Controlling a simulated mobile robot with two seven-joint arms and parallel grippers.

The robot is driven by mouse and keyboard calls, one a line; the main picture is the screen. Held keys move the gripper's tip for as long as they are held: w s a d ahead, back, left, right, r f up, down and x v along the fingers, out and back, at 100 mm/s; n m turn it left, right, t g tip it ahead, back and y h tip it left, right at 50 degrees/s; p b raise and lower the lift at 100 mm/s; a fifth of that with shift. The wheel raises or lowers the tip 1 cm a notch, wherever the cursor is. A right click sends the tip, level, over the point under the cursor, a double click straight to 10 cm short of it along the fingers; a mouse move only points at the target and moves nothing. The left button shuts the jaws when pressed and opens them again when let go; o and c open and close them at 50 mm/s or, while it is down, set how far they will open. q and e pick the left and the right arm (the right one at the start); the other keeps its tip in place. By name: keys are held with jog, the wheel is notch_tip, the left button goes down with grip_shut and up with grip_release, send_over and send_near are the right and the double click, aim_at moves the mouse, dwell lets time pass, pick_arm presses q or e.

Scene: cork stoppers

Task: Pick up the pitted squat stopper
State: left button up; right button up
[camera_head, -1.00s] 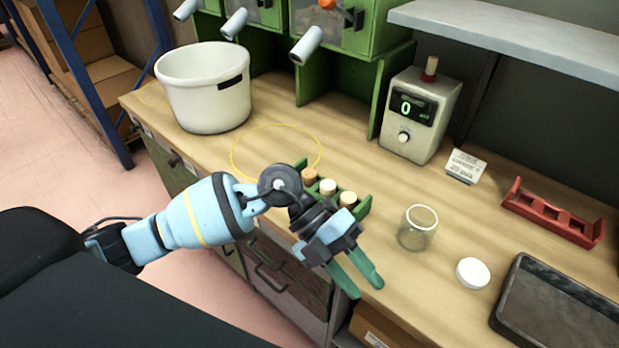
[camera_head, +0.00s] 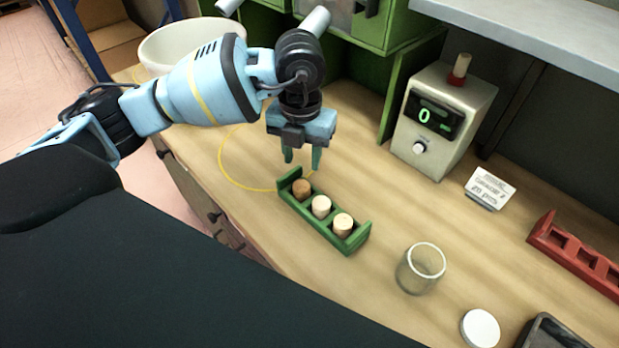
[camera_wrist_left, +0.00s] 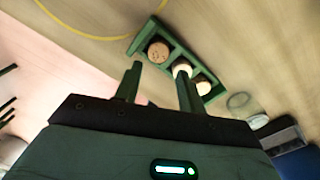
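Three cork stoppers stand in a row in a green rack (camera_head: 326,232) on the workbench. The left one (camera_head: 301,188) is darker brown. In the left wrist view its top (camera_wrist_left: 158,52) shows dark specks like pits. The middle stopper (camera_head: 321,206) and the right stopper (camera_head: 343,224) are paler. My left gripper (camera_head: 302,161) points down above and just behind the rack's left end, near the brown stopper. Its two fingers are apart with nothing between them, as the left wrist view also shows (camera_wrist_left: 159,82). My right gripper is not in view.
A glass jar (camera_head: 420,268) and a white lid (camera_head: 480,328) are right of the rack. A scale-like box with display (camera_head: 440,115), a small card (camera_head: 489,187) and a red rack (camera_head: 575,252) stand farther right. A white pot (camera_head: 165,48) is behind my arm.

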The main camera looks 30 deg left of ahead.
aim_at(301, 186)
pick_arm(q)
jog(key=shift+s+f, duration=0.15)
jog(key=shift+s, duration=0.2)
jog(key=shift+s+f, duration=0.1)
jog(key=shift+f, duration=1.25)
jog(key=shift+a+f, duration=0.1)
jog(key=shift+f, duration=2.25)
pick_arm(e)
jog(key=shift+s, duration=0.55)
pick_arm(q)
jog(key=shift+c, duration=0.3)
jog(key=c, duration=0.6)
jog(key=shift+o, duration=0.2)
